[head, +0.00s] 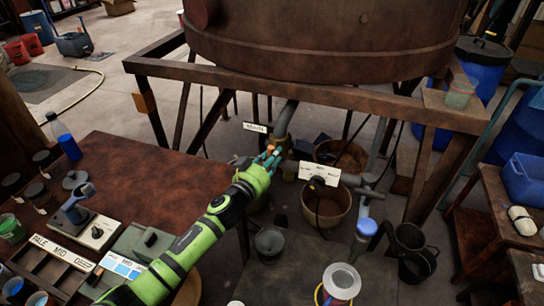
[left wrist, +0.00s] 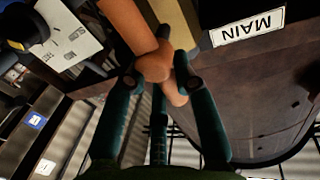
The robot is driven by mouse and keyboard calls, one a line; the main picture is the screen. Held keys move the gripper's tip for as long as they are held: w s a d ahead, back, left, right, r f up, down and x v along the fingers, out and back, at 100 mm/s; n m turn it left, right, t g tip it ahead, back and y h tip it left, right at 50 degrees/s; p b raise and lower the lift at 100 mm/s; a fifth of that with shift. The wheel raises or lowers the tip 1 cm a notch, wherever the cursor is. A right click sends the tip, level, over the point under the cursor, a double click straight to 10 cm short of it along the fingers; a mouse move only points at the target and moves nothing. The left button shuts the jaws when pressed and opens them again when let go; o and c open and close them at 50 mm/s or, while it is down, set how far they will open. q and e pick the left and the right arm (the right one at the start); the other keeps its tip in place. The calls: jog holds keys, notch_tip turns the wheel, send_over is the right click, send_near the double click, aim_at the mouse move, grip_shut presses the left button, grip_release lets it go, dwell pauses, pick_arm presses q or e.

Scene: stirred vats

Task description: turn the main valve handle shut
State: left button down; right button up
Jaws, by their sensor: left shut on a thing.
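The main valve handle is an orange lever with a rounded knob-like end (left wrist: 153,66). In the left wrist view it comes down from the top edge, beside a brass-coloured part (left wrist: 178,22). My left gripper (left wrist: 161,84) is shut on its rounded end, one dark teal finger on each side. A MAIN label (left wrist: 248,27) shows upside down to its right. In the head view my left gripper (head: 270,155) is at the pipework under the big vat, just below a small white label (head: 255,127). The gripper mostly hides the handle there. My right gripper is not in view.
The brown vat (head: 325,35) stands on a rusty frame (head: 300,88) above the pipes. A white sign (head: 320,173) sits just right of my gripper. A brown table (head: 140,170) lies under my left arm.

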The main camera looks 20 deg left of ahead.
pick_arm(q)
jog(key=shift+d+r+m+p, duration=0.1)
jog(key=shift+d+m+p, duration=0.05)
jog(key=shift+m+p, duration=0.8)
jog(key=f+m+y+p, duration=0.1)
jog(key=m, duration=0.3)
jog(key=m+g+y+p, duration=0.1)
jog(key=m, duration=0.4)
jog(key=d+f+m+y, duration=0.1)
jog(key=m, duration=0.3)
jog(key=shift+d+f+m+g+p, duration=0.1)
jog(key=shift+f+m+g+p, duration=0.2)
jog(key=shift+g+p, duration=0.1)
jog(key=c, duration=1)
grip_release()
jog(key=shift+o, duration=0.2)
